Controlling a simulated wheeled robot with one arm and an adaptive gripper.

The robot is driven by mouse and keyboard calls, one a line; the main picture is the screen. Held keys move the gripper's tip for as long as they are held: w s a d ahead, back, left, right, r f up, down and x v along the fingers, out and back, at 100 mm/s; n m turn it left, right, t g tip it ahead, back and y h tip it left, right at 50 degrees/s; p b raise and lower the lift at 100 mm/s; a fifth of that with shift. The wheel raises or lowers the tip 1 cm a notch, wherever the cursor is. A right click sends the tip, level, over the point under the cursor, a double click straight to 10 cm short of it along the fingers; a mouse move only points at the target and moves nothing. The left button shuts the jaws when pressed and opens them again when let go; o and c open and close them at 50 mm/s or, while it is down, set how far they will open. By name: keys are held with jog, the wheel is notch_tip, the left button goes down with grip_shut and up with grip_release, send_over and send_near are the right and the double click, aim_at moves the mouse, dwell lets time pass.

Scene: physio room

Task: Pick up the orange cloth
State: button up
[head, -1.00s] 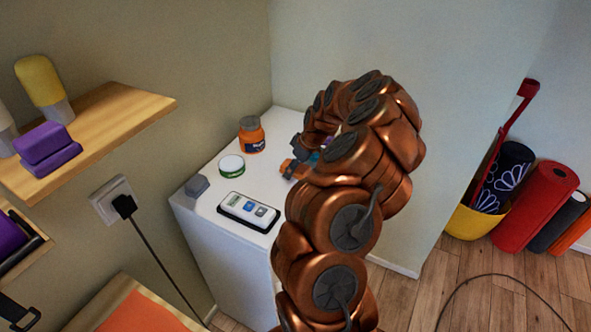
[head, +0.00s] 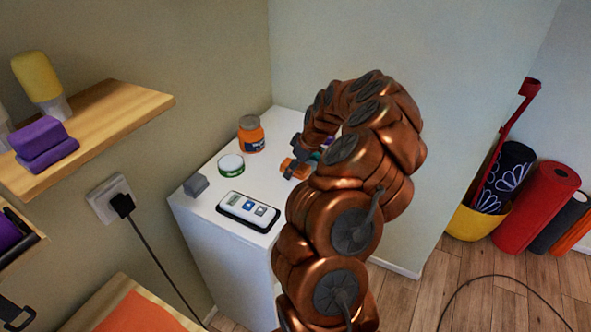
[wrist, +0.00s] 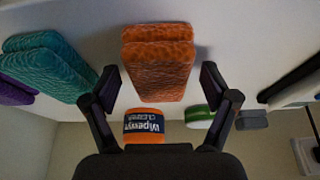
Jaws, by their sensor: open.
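The orange cloth (wrist: 158,70) is a folded, textured stack lying on the white cabinet top. In the wrist view it sits between the two spread fingers of my gripper (wrist: 159,80), with a gap on each side. In the head view a small part of the orange cloth (head: 291,169) shows at the left of my arm, and the arm hides the rest. The head view shows little of my gripper (head: 298,150). The gripper is open and holds nothing.
A teal cloth (wrist: 48,66) and a purple cloth (wrist: 14,90) lie beside the orange one. A wooden shelf (head: 120,110) juts from the left wall.

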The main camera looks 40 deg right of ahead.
dwell(0.4)
jog(key=c, duration=1.2)
